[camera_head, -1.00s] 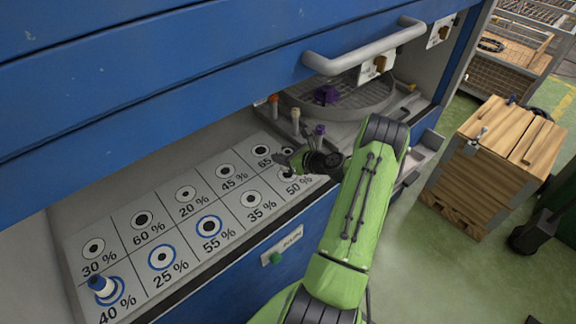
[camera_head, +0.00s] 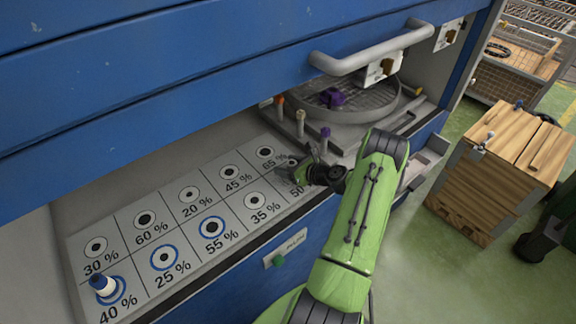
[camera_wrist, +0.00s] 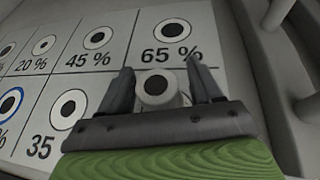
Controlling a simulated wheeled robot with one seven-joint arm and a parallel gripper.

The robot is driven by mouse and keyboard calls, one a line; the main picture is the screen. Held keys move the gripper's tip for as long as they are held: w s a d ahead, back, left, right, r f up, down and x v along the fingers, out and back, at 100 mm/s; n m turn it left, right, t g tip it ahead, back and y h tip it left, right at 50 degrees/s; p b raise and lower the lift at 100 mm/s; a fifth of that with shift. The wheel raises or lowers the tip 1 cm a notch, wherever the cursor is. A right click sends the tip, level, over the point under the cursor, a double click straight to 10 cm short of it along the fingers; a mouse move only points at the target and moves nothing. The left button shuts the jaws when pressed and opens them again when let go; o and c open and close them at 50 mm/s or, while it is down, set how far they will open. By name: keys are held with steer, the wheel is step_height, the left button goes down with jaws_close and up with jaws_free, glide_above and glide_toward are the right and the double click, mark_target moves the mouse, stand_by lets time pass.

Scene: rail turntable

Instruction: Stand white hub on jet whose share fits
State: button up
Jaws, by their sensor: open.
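My gripper (camera_head: 298,171) is low over the near right end of the percentage board (camera_head: 121,212), by the 50 % cell. In the wrist view its two fingers (camera_wrist: 157,88) are spread apart. The 50 % cell is partly hidden by my gripper.
A blue-and-white hub (camera_head: 101,284) stands on the 40 % cell. Several upright pegs, including a purple-topped one (camera_head: 325,141), stand between board and round turntable (camera_head: 373,108), which bears a purple piece (camera_head: 333,96). A blue cabinet with a grey handle (camera_head: 370,50) overhangs behind.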

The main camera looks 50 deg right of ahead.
steer(key=shift+s+r, duration=0.1)
steer(key=shift+r, duration=0.15)
steer(key=a+p+v, duration=0.1)
steer(key=v, duration=1.1)
steer(key=w+a+r+n+g+y, duration=0.1)
steer(key=w+a+r+n+g, duration=0.2)
steer(key=a+r+n, duration=0.45)
steer(key=w+a+r+n+g+y, duration=0.25)
steer(key=a+r+n+g, duration=0.2)
steer(key=a+n, duration=0.65)
steer(key=s+a+r+n+g+h, duration=0.1)
steer(key=s+a+r+n+h, duration=0.1)
steer(key=s+a+r+n, duration=0.3)
steer(key=s+a+r+n+h, duration=0.1)
steer(key=s+a+r+n, duration=0.15)
steer(key=a+n, duration=0.35)
steer(key=s+a+r+n+h, duration=0.1)
steer(key=s+a+r+n, duration=0.2)
steer(key=s+n, duration=0.3)
steer(key=s, duration=0.4)
steer(key=shift+a+r+t, duration=0.15)
steer(key=shift+a+t, duration=0.2)
